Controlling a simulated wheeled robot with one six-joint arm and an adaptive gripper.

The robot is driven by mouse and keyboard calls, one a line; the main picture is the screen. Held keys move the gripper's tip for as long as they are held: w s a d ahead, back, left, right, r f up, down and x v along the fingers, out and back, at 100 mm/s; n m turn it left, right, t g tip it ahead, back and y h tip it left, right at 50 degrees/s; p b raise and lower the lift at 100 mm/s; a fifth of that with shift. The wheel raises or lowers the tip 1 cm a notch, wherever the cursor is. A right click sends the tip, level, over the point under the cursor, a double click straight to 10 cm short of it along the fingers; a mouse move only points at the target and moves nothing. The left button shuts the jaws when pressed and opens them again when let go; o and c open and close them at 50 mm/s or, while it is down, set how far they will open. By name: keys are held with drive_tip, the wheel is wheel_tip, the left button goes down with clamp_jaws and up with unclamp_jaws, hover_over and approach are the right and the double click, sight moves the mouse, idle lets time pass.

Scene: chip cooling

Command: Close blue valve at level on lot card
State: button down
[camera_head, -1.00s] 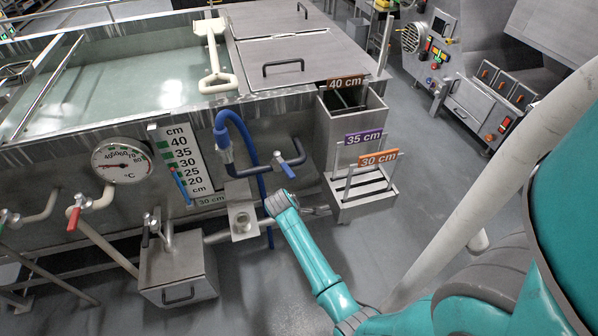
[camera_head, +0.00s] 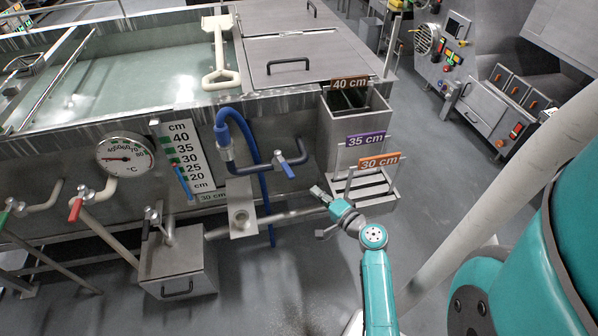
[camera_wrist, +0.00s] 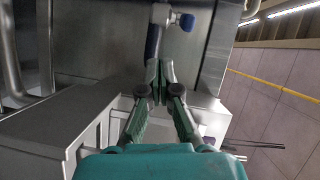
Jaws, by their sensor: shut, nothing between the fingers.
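The blue valve handle (camera_head: 288,170) sits on a dark blue pipe at the tank's front. In the wrist view a blue-ended handle (camera_wrist: 186,21) shows ahead of my fingertips, beside a pipe. The level scale (camera_head: 184,157) carries marks from 40 down to 20 cm; a blue strip (camera_head: 184,184) beside it tops out around 25 to 30. A small card (camera_head: 211,197) reading 30 cm is below the scale. My gripper (camera_head: 318,193) is below and right of the valve handle, apart from it. Its fingers (camera_wrist: 163,75) are shut and empty in the wrist view.
A grey stand (camera_head: 352,118) with signs for 40, 35 and 30 cm is close right of my gripper. A blue hose (camera_head: 256,150) curves beside the valve. A red-handled valve (camera_head: 76,209) and grey box (camera_head: 178,270) are left. Open floor (camera_head: 445,215) lies right.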

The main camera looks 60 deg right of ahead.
sight(288, 170)
drive_tip(key=w+d+r+m+h, duration=0.1)
drive_tip(key=w+r+m, duration=0.1)
drive_tip(key=w, duration=0.7)
drive_tip(key=shift+w+d+r+m+t, duration=0.15)
drive_tip(key=shift+d+r+m+t, duration=0.05)
drive_tip(key=shift+d+m+t, duration=0.25)
drive_tip(key=shift+a, duration=0.15)
